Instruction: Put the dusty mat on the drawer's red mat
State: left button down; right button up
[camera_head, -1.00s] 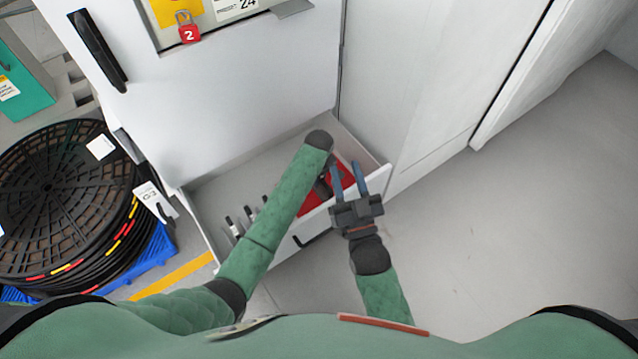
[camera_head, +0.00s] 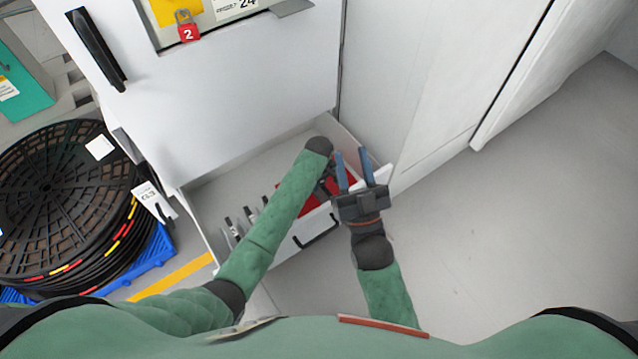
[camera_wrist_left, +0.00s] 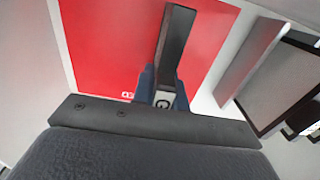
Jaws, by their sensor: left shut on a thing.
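The red mat (camera_head: 316,198) lies in the right part of the open drawer (camera_head: 217,190); it fills much of the left wrist view (camera_wrist_left: 100,40). My left gripper (camera_head: 327,186), partly hidden by its arm, points down over the red mat. It is shut on a dark bar (camera_wrist_left: 176,45) with a light end bearing a round mark. I cannot tell whether this bar is the dusty mat, nor whether it touches the red mat. Nothing else in view is clearly a dusty mat. My right gripper (camera_head: 355,166) is open and empty by the drawer's front right corner.
Several slim dark-and-light items (camera_head: 250,215) stand in the drawer's left part. The drawer handle (camera_head: 316,232) is on its front. A white cabinet (camera_head: 220,85) with a red padlock (camera_head: 187,27) rises behind. Black reels (camera_head: 65,205) stand on the left; floor at right is clear.

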jog(key=shift+f, duration=0.15)
pick_arm(q)
jog(key=shift+f, duration=0.1)
pick_arm(e)
jog(key=shift+w+f, duration=0.15)
jog(key=shift+f, duration=0.25)
jog(key=shift+f, duration=0.15)
pick_arm(q)
jog(key=c, duration=1.4)
grip_release()
pick_arm(e)
jog(key=shift+f+g, duration=0.1)
jog(key=shift+g, duration=0.2)
